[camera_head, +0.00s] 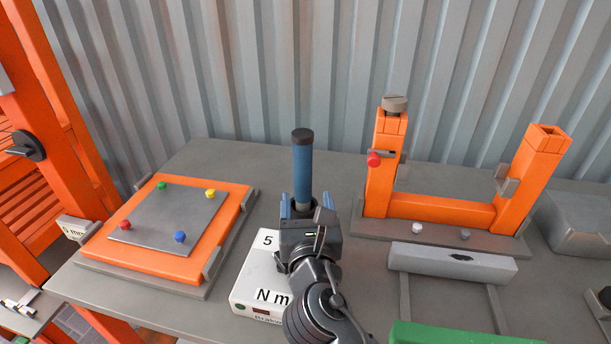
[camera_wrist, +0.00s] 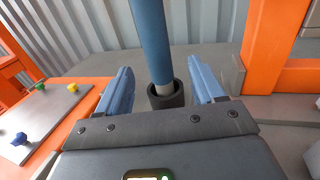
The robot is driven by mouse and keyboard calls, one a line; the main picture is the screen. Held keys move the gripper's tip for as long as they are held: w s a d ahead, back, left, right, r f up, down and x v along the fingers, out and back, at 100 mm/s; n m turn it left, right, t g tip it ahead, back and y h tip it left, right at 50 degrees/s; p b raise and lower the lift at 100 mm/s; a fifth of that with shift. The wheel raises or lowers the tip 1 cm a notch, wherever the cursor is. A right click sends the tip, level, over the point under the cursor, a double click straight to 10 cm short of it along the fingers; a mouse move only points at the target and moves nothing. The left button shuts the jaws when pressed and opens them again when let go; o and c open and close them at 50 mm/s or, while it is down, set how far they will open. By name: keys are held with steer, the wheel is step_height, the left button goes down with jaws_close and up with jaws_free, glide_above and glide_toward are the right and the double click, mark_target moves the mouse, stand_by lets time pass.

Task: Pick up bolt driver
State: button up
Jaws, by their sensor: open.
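The bolt driver (camera_head: 302,166) has a blue cylindrical handle with a dark cap and stands upright on the grey table. In the wrist view its blue shaft (camera_wrist: 151,40) rises from a dark round holder (camera_wrist: 165,96). My gripper (camera_head: 304,205) is in front of it at low height. In the wrist view my gripper (camera_wrist: 160,88) is open, with one blue finger on each side of the driver's lower part. A gap shows between each finger and the driver. In the head view my gripper hides the driver's base.
A white box (camera_head: 262,272) marked "5 N m" sits by my arm. An orange board with a grey plate (camera_head: 172,217) and coloured bolts lies left. An orange U-shaped frame (camera_head: 440,208) stands right, with a grey bar (camera_head: 452,262) before it. A corrugated wall (camera_head: 330,70) is behind.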

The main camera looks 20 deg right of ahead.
mark_target(303, 182)
steer(key=x, duration=0.7)
steer(key=shift+w+a+r+p, duration=0.1)
steer(key=shift+w+r+p, duration=0.25)
steer(key=shift+r+p, duration=0.05)
jaws_close()
